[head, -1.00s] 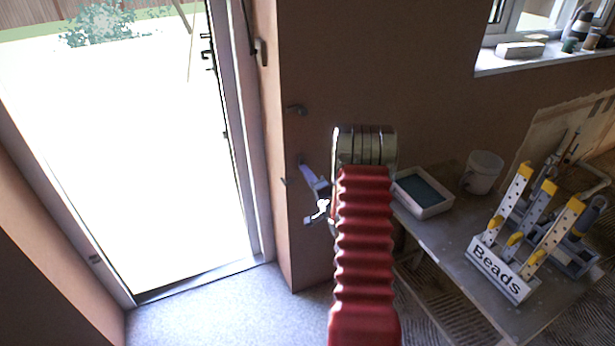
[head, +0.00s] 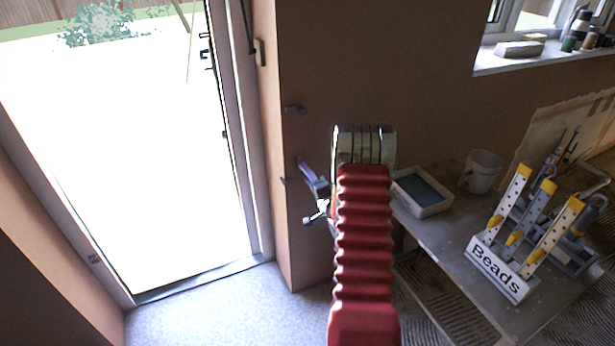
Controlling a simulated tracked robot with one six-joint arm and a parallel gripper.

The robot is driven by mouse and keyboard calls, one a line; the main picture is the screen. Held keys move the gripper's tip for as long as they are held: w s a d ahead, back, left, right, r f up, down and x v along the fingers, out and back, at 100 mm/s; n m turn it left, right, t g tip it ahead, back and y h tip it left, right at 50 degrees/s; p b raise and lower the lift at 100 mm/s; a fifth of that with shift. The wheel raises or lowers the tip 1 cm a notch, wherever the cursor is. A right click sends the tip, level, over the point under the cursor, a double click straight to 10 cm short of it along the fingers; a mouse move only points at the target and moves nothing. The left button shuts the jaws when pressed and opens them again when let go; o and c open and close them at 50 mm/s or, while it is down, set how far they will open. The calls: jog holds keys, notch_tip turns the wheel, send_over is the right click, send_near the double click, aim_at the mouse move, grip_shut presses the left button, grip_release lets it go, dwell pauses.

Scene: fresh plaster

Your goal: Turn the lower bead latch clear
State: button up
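A small dark latch (head: 294,109) sits high on the brown plaster near the wall corner beside the doorway. A second small dark piece (head: 285,181), which looks like a lower latch, shows at the corner edge below it, close to my gripper. My gripper (head: 309,192) is at the wall near this corner, left of my red-sleeved arm. Its pale grey metal parts show only in part, and my arm hides the rest. I cannot tell whether its fingers are open or shut, or whether they touch the lower latch.
The bright open doorway (head: 140,170) is at the left. At the right a low bench (head: 447,243) bears a tray (head: 421,192), a white bucket (head: 482,171) and a rack marked "Beads" (head: 497,268) with yellow-ended strips. A windowsill (head: 530,60) holds small items above.

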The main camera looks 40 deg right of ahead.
jog(key=v, duration=1.3)
jog(key=shift+s, duration=0.3)
jog(key=shift+a, duration=0.1)
